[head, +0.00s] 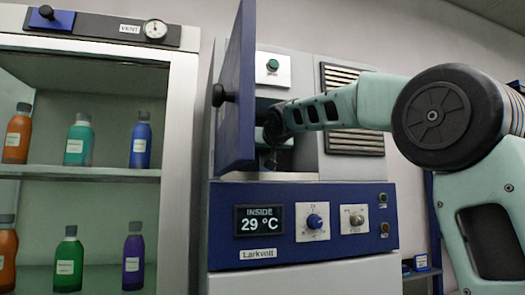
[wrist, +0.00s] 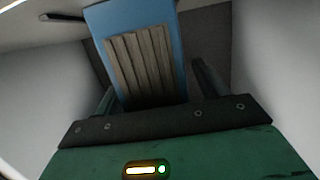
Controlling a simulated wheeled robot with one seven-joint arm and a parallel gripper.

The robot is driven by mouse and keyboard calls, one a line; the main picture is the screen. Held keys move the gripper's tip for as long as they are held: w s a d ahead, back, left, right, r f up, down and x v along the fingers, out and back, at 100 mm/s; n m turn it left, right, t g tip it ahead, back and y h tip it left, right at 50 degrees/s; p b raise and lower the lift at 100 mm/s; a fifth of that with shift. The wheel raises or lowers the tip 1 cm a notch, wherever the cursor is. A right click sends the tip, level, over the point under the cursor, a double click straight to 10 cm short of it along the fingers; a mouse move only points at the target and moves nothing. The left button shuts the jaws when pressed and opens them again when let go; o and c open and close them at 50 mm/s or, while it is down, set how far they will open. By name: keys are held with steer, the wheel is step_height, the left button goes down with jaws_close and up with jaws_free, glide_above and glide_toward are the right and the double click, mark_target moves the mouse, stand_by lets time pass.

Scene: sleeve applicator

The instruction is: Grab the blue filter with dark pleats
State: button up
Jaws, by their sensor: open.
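The blue filter with dark pleats (wrist: 142,62) stands in the wrist view between the two fingers of my gripper (wrist: 155,85). In the head view my gripper (head: 272,140) reaches into the open chamber of the blue and grey machine (head: 310,200). The filter cannot be made out there.
The machine's blue door (head: 236,100) stands open on the left of my arm. Pale chamber walls (wrist: 40,85) lie close on both sides. A cabinet (head: 80,172) with several coloured bottles stands at the left. Knobs and a display (head: 259,220) sit below the opening.

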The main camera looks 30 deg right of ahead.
steer(key=c, duration=1.1)
steer(key=shift+c, duration=0.2)
steer(key=shift+s+r, duration=0.1)
